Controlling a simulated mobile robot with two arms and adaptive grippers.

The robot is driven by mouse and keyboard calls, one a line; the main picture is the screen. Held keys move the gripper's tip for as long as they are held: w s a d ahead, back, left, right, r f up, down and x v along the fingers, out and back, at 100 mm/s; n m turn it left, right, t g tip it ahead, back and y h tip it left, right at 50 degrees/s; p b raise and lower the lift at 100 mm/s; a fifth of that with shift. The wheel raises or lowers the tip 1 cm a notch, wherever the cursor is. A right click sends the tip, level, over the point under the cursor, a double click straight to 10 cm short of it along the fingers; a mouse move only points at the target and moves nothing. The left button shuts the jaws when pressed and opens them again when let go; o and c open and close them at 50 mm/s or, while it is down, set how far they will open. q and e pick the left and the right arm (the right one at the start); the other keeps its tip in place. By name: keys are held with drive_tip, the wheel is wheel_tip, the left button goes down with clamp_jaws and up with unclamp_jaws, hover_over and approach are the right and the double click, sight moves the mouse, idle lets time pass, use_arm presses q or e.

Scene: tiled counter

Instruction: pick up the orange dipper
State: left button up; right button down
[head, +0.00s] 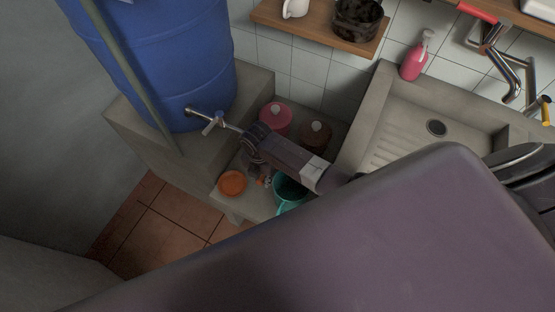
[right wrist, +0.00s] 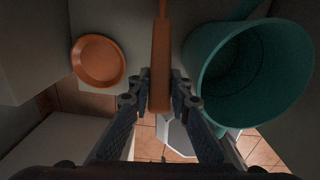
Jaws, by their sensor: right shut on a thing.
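My right gripper (head: 263,178) reaches down over the low ledge below the blue barrel. In the right wrist view, its two fingers (right wrist: 159,97) are shut on a long orange handle (right wrist: 160,50), which I take as the orange dipper's. The handle runs out of the top of that view, so its far end is hidden there. In the head view only a small orange part shows by the fingertips. A round orange dish (head: 233,183) lies to the left; it also shows in the right wrist view (right wrist: 98,62), apart from the handle. My left gripper is not in view.
A teal bucket (head: 288,187) stands close to the right of the gripper. A pink container (head: 275,118) and a brown one (head: 316,136) stand behind. The blue barrel (head: 160,60) has a metal tap (head: 213,122) above the ledge. A concrete sink (head: 400,140) is at right.

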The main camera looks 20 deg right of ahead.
drive_tip(key=shift+r, duration=0.1)
idle(0.3)
wheel_tip(320, 180, up, 20)
drive_tip(key=p, duration=0.1)
idle(0.3)
drive_tip(key=c, duration=2.3)
unclamp_jaws()
clamp_jaws()
drive_tip(key=shift+w, duration=0.1)
